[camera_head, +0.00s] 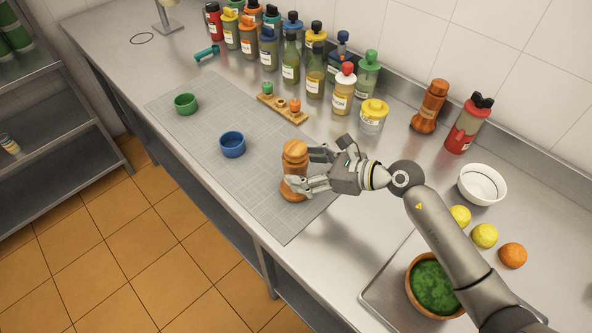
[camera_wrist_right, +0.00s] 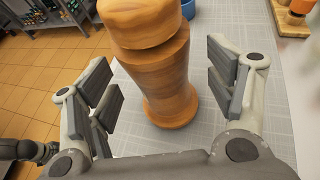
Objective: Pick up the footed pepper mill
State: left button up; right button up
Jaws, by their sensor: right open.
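A wooden pepper mill (camera_head: 294,160) with a round head, narrow neck and wider foot stands upright on the grey gridded mat (camera_head: 215,105), near its right end. My right gripper (camera_head: 304,171) is open, with one finger on each side of the mill's body. In the right wrist view the mill (camera_wrist_right: 168,75) stands between the open fingers (camera_wrist_right: 163,85), with a visible gap on both sides. A second, darker orange-brown mill (camera_head: 429,108) stands at the back by the wall.
A blue cup (camera_head: 232,144) and a green cup (camera_head: 186,104) stand left on the mat. Several bottles (camera_head: 290,60) line the wall. A small wooden rack (camera_head: 282,110) stands behind the mill. A white bowl (camera_head: 482,184), fruit and a tray (camera_head: 375,290) lie to the right.

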jog(key=shift+x, duration=1.1)
jog(key=shift+w+a, duration=0.1)
jog(key=shift+a, duration=0.25)
jog(key=shift+d, duration=0.1)
jog(key=shift+c, duration=1)
jog(key=c, duration=1.2)
pick_arm(q)
jog(key=shift+s+r, duration=0.55)
jog(key=shift+s, duration=0.1)
jog(key=shift+w+f, duration=0.1)
pick_arm(e)
jog(key=shift+r, duration=0.1)
